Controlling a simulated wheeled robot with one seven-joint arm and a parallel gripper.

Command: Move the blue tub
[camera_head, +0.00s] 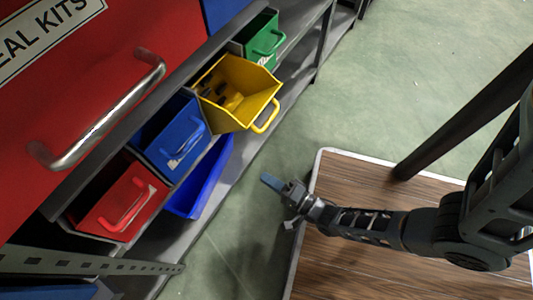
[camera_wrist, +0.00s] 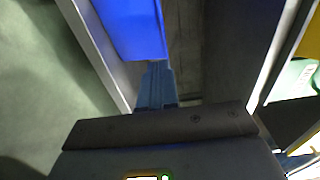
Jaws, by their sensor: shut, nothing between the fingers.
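A plain bright-blue tub (camera_head: 203,187) sits on the lower shelf, partly hidden under the row of bins above it. A blue bin with a handle (camera_head: 172,137) sits in that upper row. My gripper (camera_head: 271,181) is out over the floor, to the right of the blue tub and apart from it. Its blue-grey fingers are shut and empty. In the wrist view the closed fingertips (camera_wrist: 155,72) point towards a bright-blue surface (camera_wrist: 130,25), likely the tub, which runs out of the picture at the top.
A red bin (camera_head: 118,208), a tilted yellow bin (camera_head: 238,92) with dark items inside and a green bin (camera_head: 260,40) share the upper row. A red drawer front (camera_head: 100,70) is at left. A wood-topped surface (camera_head: 350,200) lies under my arm. Green floor (camera_head: 345,85) is open.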

